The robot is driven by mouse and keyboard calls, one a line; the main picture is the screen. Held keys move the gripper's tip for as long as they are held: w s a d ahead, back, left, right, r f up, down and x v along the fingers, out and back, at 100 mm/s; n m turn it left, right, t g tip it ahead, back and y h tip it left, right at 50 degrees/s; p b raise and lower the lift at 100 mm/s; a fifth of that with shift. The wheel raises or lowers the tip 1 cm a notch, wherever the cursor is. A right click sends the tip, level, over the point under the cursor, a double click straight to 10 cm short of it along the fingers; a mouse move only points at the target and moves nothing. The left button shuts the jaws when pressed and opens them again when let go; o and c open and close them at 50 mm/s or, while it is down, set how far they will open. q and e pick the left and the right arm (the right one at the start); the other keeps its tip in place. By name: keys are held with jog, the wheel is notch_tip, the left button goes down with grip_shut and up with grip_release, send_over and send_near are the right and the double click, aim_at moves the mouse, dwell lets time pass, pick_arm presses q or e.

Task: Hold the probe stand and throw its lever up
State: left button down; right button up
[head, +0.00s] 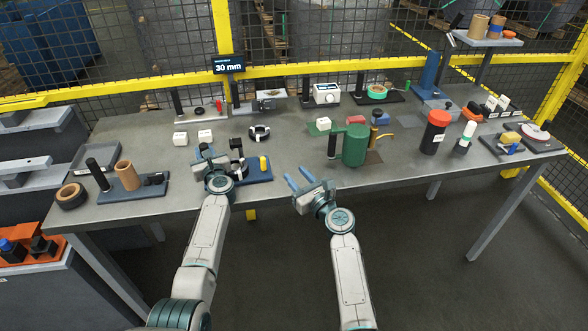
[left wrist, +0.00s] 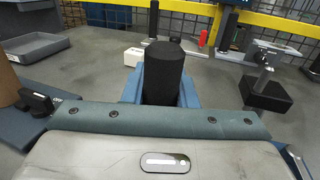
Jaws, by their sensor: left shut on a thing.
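The probe stand has a blue base plate (head: 256,176) near the table's front edge, left of centre. A yellow upright piece (head: 263,163) stands on the plate, and a black part (head: 237,147) shows beside my gripper. I cannot tell for sure which part is the lever. My left gripper (head: 204,154) is shut on a thick black upright post, which shows between its blue fingers in the left wrist view (left wrist: 163,72). The post's foot is hidden by the gripper.
A green cylinder (head: 355,146) stands right of the stand, with a black-and-orange canister (head: 435,132) further right. A brown tube (head: 127,176) stands left.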

dwell(0.3)
pick_arm(q)
jog(key=c, duration=1.1)
grip_release()
jog(key=shift+f, duration=0.1)
jog(key=v, duration=1.2)
